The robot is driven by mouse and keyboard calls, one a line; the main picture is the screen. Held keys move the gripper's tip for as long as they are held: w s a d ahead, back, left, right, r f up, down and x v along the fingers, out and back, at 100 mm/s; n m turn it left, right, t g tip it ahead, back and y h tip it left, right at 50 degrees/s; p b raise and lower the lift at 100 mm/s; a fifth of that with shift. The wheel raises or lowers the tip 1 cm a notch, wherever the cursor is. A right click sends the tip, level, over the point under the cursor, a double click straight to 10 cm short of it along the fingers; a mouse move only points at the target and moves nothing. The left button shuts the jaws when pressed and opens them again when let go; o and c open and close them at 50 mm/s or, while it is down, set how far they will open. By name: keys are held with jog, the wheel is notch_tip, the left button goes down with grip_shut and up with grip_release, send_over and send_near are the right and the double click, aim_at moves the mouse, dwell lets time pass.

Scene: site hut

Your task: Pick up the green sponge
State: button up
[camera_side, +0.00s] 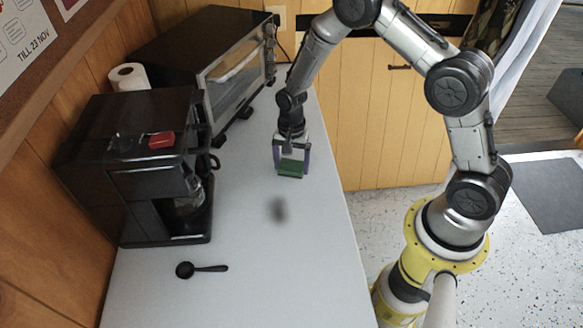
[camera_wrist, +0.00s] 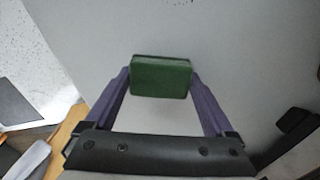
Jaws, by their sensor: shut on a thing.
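The green sponge (camera_side: 290,168) is a small block between the two purple fingers of my gripper (camera_side: 291,170). In the wrist view the sponge (camera_wrist: 161,77) sits between the fingertips of my gripper (camera_wrist: 161,80), with a finger against each end. My gripper is shut on it. In the side view the sponge appears held above the counter, with a dark blurred shadow on the surface lower in the picture. Its exact height is hard to tell.
The pale counter (camera_side: 285,265) is mostly clear. A black coffee maker (camera_side: 130,160) and a toaster oven (camera_side: 235,80) stand along the wall at left. A black spoon (camera_side: 203,268) lies at the front. A paper roll (camera_side: 128,77) stands behind the coffee maker.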

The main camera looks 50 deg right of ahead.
jog(key=shift+r, duration=0.15)
jog(key=shift+r, duration=0.6)
jog(key=s+r, duration=1.1)
jog(key=s, duration=0.3)
jog(key=shift+a+r, duration=0.25)
jog(key=shift+a, duration=0.05)
jog(key=o, duration=0.6)
jog(key=c, duration=0.5)
